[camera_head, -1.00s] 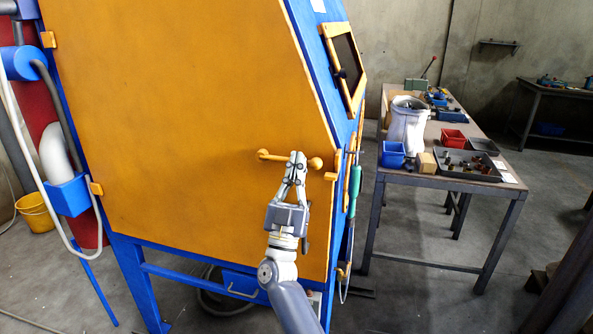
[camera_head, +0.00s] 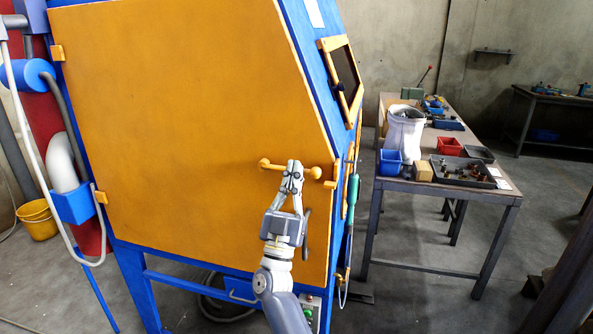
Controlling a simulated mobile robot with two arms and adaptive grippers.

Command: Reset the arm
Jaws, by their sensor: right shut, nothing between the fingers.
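My right gripper (camera_head: 293,168) is in the middle of the head view, pointing up with its fingers shut and empty. In the picture its fingertips overlap the orange handle (camera_head: 272,165) on the blaster's door. I cannot tell whether they touch it. The large orange door (camera_head: 180,120) is flush in the blue cabinet frame (camera_head: 315,75) and looks shut. My left gripper is out of view.
A work table (camera_head: 478,190) to the right bears a white bucket-like container (camera_head: 402,135), blue bin (camera_head: 390,162), red bin (camera_head: 449,146) and a dark tray (camera_head: 462,181) of parts. A yellow bucket (camera_head: 38,220) stands at far left. Grey floor lies clear below the table.

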